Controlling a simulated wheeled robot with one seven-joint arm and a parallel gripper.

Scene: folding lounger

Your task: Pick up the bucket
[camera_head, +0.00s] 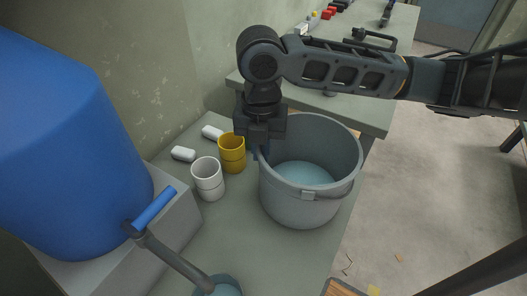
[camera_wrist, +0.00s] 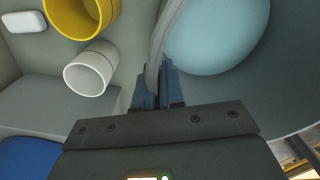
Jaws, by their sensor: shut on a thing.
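The grey bucket (camera_head: 310,203) stands upright on the grey-green table in the head view, with a pale blue surface visible inside it. My gripper (camera_head: 262,150) reaches down at the bucket's left rim. Its blue fingers are shut on that rim, one on each side of the wall. In the wrist view the fingers (camera_wrist: 158,92) close on the curved rim, and the bucket's blue inside (camera_wrist: 215,35) shows beyond. The bucket's base appears to rest on the table; I see no clear gap.
A yellow cup (camera_head: 232,158) and a white cup (camera_head: 207,178) stand close left of the bucket. Two small white objects (camera_head: 183,153) lie behind them. A large blue barrel (camera_head: 70,140) and a blue-handled tap (camera_head: 153,208) are at left. Another table (camera_head: 378,110) is behind.

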